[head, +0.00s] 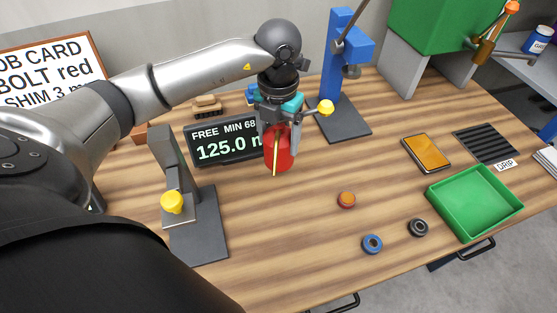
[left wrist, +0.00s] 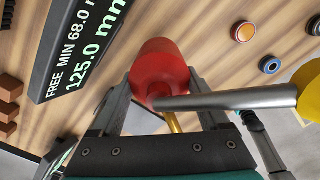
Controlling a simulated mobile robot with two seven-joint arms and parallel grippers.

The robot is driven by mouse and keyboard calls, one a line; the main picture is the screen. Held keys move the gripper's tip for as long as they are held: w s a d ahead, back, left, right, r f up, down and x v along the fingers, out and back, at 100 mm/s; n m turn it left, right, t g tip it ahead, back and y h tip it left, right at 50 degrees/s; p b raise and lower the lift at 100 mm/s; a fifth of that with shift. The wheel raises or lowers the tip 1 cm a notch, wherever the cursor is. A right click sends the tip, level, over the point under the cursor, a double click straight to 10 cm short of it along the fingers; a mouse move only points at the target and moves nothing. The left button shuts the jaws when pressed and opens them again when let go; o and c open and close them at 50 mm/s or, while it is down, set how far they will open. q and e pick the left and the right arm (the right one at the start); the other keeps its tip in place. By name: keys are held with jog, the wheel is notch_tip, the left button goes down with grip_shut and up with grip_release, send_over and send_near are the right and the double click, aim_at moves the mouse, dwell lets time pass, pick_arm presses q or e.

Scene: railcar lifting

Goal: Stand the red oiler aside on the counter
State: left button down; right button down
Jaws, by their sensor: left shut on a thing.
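The red oiler (head: 280,150) has a rounded red body and a thin brass spout. My left gripper (head: 278,122) is shut on it, near the display on the counter (head: 290,215). In the left wrist view the red body (left wrist: 160,62) sits between the fingers (left wrist: 163,100), with a grey rod crossing in front of part of it. I cannot tell whether the oiler touches the counter. My right gripper is not in view.
A grey rod with a yellow knob (head: 326,107) is close beside my left gripper. A blue stand (head: 342,75) is behind, a grey stand (head: 205,235) at left, a display (head: 215,144) between. The front middle is clear.

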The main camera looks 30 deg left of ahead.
aim_at(278, 126)
pick_arm(q)
jog(key=shift+f, duration=3.8)
jog(key=shift+f, duration=0.1)
grip_release()
notch_tip(278, 126, up, 12)
jog(key=shift+r, duration=0.1)
